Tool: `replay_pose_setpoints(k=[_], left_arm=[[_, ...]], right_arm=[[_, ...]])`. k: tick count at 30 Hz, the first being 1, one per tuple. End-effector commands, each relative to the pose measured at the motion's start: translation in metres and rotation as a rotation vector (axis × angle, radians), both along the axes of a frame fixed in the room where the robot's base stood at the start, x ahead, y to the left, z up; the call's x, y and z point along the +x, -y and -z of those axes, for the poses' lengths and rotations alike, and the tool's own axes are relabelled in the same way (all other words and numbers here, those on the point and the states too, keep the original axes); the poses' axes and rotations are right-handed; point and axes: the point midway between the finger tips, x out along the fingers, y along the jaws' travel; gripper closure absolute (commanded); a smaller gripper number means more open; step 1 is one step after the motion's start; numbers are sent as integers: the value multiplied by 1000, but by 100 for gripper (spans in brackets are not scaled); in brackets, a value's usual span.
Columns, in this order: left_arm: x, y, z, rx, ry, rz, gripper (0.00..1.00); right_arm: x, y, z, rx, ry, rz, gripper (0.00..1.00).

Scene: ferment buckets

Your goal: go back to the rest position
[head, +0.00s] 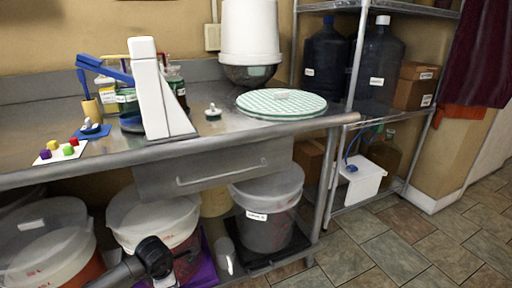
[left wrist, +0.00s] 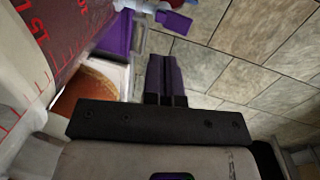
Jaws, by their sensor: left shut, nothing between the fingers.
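My left gripper (left wrist: 166,80) shows in the left wrist view with its two dark fingers together and nothing between them. It is low, beside a translucent bucket with red scale marks (left wrist: 45,50), with the tiled floor beyond. I cannot tell from this view whether it touches the bucket. In the head view a dark part of my left arm comes in at the bottom left, in front of a lidded white bucket (head: 150,222); the fingers cannot be made out there. My right gripper is in neither view.
The steel table (head: 225,140) with its drawer (head: 215,172) overhangs several buckets, including a labelled one (head: 268,212) and one at left (head: 45,240). A purple tray (head: 205,265) lies below. A wire shelf (head: 390,195) stands at right. Tiled floor (head: 420,245) is clear at right.

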Motion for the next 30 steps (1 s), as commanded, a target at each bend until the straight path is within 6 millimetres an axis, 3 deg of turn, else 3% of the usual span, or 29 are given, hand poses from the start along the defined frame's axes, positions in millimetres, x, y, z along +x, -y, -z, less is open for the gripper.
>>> replay_pose_setpoints(k=[5, 8, 14, 18, 24, 27, 30], left_arm=[[33, 34, -12, -229, 212, -37, 100], [51, 66, -32, -459, 336, -74, 100], [66, 130, -108, -987, 539, -172, 100], [68, 150, -188, -1391, 658, -291, 100], [55, 140, -307, -1991, 763, -551, 100], [43, 123, -354, -2281, 760, -740, 100], [29, 102, -377, -2530, 703, -1006, 100]], right_arm=[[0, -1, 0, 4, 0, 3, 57], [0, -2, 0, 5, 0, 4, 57], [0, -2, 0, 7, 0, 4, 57], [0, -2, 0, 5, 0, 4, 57], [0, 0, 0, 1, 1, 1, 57], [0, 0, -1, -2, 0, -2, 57], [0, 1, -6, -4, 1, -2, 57]])
